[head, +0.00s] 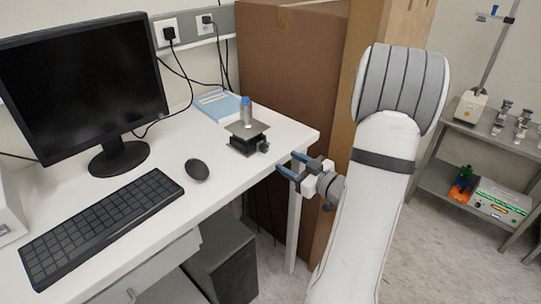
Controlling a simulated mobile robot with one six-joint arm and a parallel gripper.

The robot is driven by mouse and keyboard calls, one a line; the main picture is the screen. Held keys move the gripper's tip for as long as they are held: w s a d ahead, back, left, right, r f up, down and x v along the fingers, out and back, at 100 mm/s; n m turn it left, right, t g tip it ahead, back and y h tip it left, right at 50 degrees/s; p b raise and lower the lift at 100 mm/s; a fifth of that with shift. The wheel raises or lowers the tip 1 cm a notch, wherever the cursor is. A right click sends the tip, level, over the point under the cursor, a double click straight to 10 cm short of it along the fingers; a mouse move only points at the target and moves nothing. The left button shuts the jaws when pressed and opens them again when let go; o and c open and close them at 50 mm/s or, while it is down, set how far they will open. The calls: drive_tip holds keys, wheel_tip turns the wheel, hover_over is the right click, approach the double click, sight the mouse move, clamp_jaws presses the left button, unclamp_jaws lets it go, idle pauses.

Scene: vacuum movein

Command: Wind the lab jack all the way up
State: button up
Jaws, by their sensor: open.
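The lab jack (244,143) stands on the white desk near its right end. It looks low, with a flat metal top plate (240,127) above a dark base. A small bottle with a blue cap (246,110) stands upright on the plate. A small dark knob (264,147) shows on the jack's right side, towards my gripper. My gripper (287,164) is open and empty, with blue fingers pointing left at the desk's edge. It is to the right of and nearer than the jack, apart from it.
The white desk (95,215) carries a monitor (80,85), a keyboard (100,222), a mouse (197,169) and a blue book (217,104). A tall cardboard box (290,80) stands behind the desk's right end. A grey shelf (490,128) is at the right.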

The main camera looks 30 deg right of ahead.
sight(266, 150)
drive_tip(key=p+x, duration=0.1)
drive_tip(key=x, duration=0.6)
drive_tip(key=shift+w+a+r, duration=0.15)
drive_tip(key=shift+w+a, duration=0.05)
drive_tip(key=shift+c, duration=0.3)
drive_tip(key=c, duration=0.9)
drive_tip(key=shift+c, duration=0.2)
